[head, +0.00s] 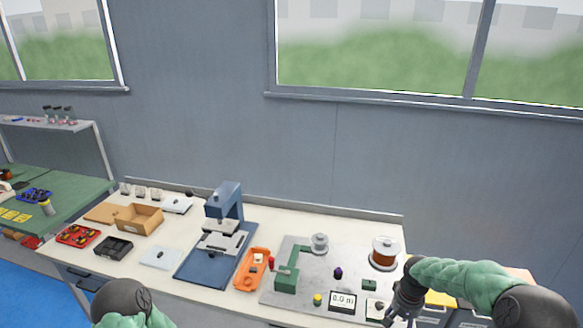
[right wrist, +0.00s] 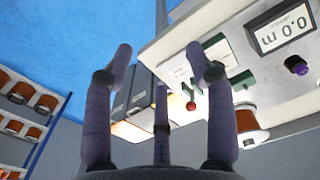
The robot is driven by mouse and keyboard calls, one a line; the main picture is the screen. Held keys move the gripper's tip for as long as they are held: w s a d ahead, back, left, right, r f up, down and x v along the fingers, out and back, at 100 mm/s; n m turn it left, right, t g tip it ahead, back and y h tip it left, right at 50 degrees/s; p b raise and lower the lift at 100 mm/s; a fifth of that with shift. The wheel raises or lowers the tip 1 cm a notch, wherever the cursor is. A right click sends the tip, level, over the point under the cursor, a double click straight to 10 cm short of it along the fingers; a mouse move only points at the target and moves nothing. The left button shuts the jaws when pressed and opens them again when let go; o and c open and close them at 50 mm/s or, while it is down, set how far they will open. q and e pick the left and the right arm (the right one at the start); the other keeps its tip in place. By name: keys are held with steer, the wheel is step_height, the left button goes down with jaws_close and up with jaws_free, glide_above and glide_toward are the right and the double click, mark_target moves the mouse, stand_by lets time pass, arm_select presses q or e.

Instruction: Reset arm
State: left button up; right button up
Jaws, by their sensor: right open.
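My right gripper (head: 398,310) is at the front right of the bench, by the front right corner of the coil winder's grey plate (head: 310,258). In the right wrist view its fingers (right wrist: 160,62) are spread, with nothing between them. The winder carries a green bracket with a red knob (head: 271,262), a grey disc (head: 320,240) and a display (head: 342,298) reading 0.0 m. The display also shows upside down in the right wrist view (right wrist: 284,28). A copper-coloured spool (head: 384,250) stands at the plate's right. Only part of my left arm shows at the bottom left; its gripper is out of view.
A blue press (head: 225,205) and an orange tray (head: 251,268) stand left of the winder. Cardboard and small parts trays (head: 139,217) fill the bench's left end. Shelves of spools (right wrist: 30,105) show in the right wrist view. The air above the bench is clear.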

steer(key=s+a+f+n+y+b, duration=0.15)
steer(key=s+a+f, duration=0.25)
steer(key=a+f, duration=0.4)
steer(key=s+a+f+y+b, duration=0.2)
steer(key=s+a+f, duration=0.3)
steer(key=f, duration=0.5)
arm_select(q)
step_height(320, 180, down, 8)
steer(key=b, duration=0.4)
steer(key=shift+w, duration=0.3)
arm_select(e)
steer(key=s+a+f, duration=0.4)
steer(key=s, duration=0.3)
steer(key=s+a+f, duration=0.5)
steer(key=s, duration=0.3)
steer(key=shift+a, duration=0.15)
